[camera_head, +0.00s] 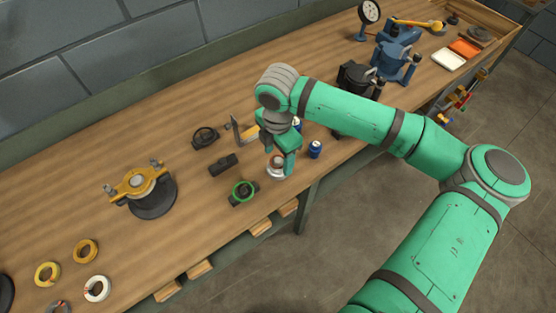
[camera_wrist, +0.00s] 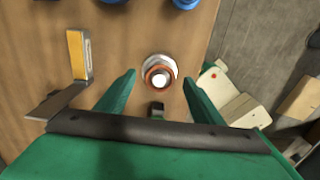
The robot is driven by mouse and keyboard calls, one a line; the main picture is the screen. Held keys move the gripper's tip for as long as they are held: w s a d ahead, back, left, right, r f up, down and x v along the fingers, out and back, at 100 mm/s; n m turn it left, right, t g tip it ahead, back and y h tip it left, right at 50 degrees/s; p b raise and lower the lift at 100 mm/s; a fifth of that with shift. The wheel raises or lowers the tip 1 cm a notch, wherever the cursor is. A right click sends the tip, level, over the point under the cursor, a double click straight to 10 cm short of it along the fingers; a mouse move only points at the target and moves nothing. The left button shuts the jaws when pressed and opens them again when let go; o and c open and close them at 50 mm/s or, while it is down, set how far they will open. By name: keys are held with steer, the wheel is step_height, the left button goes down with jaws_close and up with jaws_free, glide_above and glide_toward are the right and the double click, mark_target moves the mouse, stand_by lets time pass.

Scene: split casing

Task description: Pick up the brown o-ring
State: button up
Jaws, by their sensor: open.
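The brown o-ring (camera_wrist: 158,67) shows in the wrist view as a brown ring around a pale round top on a silver, round part (camera_wrist: 174,68). In the head view that silver part (camera_head: 277,172) stands near the bench's front edge, partly hidden by my gripper; I cannot make out the o-ring clearly there. My gripper (camera_head: 279,158) is open and points down over the part. In the wrist view the o-ring lies between the two fingertips (camera_wrist: 160,77), with clear gaps on both sides. Nothing is held.
A blue can (camera_head: 315,150) stands right of my gripper. A square with a yellow handle (camera_head: 249,131) is behind it. A green ring (camera_head: 242,186) sits on a dark part at front left, with a black part (camera_head: 222,164) behind. The bench edge (camera_wrist: 211,40) is close by.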

steer(key=shift+f, duration=0.1)
stand_by(0.3)
steer(key=c, duration=1.2)
steer(key=shift+r, duration=0.2)
